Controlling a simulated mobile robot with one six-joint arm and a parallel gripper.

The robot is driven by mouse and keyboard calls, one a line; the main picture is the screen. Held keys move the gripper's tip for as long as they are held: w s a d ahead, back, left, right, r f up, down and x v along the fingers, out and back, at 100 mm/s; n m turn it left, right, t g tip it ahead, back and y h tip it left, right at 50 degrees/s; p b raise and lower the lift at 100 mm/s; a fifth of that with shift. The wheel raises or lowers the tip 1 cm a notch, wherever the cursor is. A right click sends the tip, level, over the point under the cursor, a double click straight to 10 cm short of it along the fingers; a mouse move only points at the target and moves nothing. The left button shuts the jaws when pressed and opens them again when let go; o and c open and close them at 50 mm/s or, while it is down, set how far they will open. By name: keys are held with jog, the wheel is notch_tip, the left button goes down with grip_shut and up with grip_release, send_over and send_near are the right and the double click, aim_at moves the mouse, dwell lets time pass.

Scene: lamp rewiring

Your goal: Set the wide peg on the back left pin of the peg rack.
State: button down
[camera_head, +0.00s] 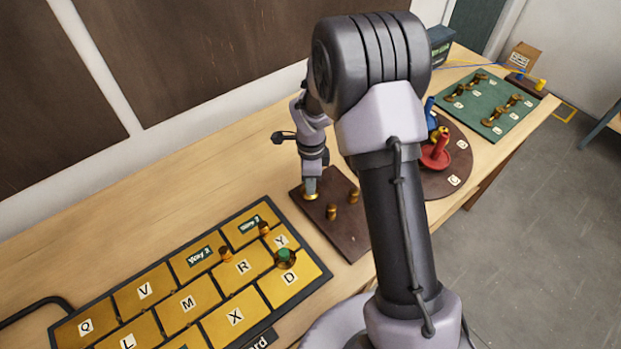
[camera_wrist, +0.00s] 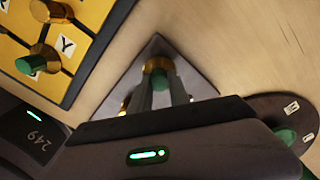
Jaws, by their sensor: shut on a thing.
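My gripper (camera_head: 312,184) is shut on the wide peg (camera_head: 312,196), whose gold rim shows just below the fingers. In the wrist view, the peg (camera_wrist: 157,66) shows gold with green between my fingertips (camera_wrist: 160,78). The peg is upright over the back left corner of the dark brown peg rack (camera_head: 347,242). The back left pin is hidden under the peg and fingers. I cannot tell whether the peg is seated on it. Two other brass pieces stand on the rack, one at its right (camera_head: 354,195) and one nearer the front (camera_head: 331,211).
A yellow lettered board (camera_head: 205,295) lies left of the rack, with brass pegs (camera_head: 264,228) and a green-topped piece (camera_head: 285,258). A round brown board (camera_head: 460,155) with a red piece (camera_head: 436,154) and a green board (camera_head: 490,115) are to the right. Bare table lies behind the rack.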

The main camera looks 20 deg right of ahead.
jog(key=shift+f+b, duration=0.6)
dwell(0.3)
jog(key=c, duration=1.2)
grip_release()
jog(key=shift+o, duration=0.2)
jog(key=shift+r, duration=0.1)
notch_tip(320, 180, up, 17)
jog(key=p, duration=0.4)
jog(key=shift+r, duration=0.15)
